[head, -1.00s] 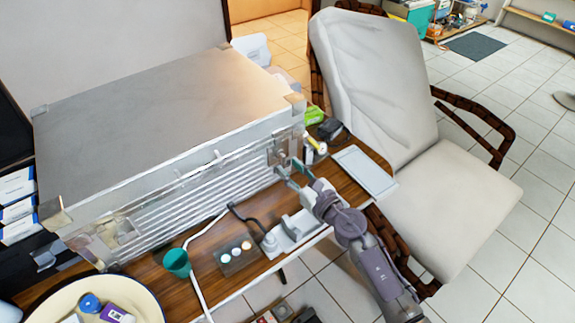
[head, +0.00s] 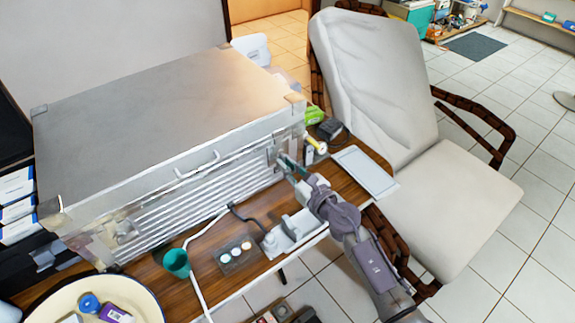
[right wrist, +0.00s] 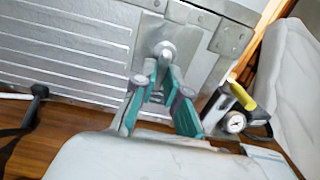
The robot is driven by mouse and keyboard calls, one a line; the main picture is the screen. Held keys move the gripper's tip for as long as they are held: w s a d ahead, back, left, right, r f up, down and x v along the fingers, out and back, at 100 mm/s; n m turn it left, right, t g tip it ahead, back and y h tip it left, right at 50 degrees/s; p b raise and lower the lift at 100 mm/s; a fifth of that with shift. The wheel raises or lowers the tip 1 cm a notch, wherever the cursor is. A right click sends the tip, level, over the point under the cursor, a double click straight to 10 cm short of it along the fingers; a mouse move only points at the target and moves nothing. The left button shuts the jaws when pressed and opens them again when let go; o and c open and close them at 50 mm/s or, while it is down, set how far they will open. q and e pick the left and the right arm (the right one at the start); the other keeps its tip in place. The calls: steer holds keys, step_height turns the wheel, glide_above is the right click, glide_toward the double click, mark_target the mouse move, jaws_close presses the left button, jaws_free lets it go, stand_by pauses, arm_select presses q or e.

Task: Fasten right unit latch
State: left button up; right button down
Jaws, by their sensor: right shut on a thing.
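The large silver metal case (head: 160,95) is the unit, with its lid down, on the wooden table. Its right latch (head: 272,157) is on the front face near the right corner. In the right wrist view the latch (right wrist: 164,48) shows as a metal plate with a rounded knob. My right gripper (head: 286,163) reaches it from the lower right. In the right wrist view the teal fingers of the gripper (right wrist: 160,75) are closed in on the latch's lower part; the exact contact is partly hidden. The left latch (head: 125,232) is at the front left. My left gripper is out of view.
A white instrument holder (head: 295,232), a small box with round dials (head: 236,255) and a green funnel (head: 176,262) stand along the table's front. A yellow-topped item (head: 316,144) and a pale tray (head: 365,172) are right of the case. A white chair (head: 400,130) stands beyond.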

steer(key=m, duration=0.1)
steer(key=m+p, duration=0.1)
steer(key=m, duration=0.2)
steer(key=shift+s+a+r+m+p, duration=0.1)
steer(key=shift+s+a+m+p, duration=0.2)
steer(key=shift+m+p, duration=0.1)
steer(key=m, duration=0.2)
steer(key=m+p, duration=0.1)
steer(key=m, duration=0.1)
steer(key=shift+s+a+r+m, duration=0.1)
steer(key=shift+a+r+m, duration=0.1)
steer(key=shift+m, duration=0.1)
steer(key=m, duration=0.1)
steer(key=m+p, duration=0.1)
steer(key=m, duration=0.1)
steer(key=m+p, duration=0.1)
steer(key=shift+s+a+r+m, duration=0.1)
steer(key=shift+a+r+m, duration=0.05)
steer(key=shift+r+m, duration=0.15)
steer(key=shift+r+m+p, duration=0.2)
steer(key=shift+m+p, duration=0.55)
steer(key=shift+m, duration=1.15)
steer(key=c, duration=1.2)
jaws_free()
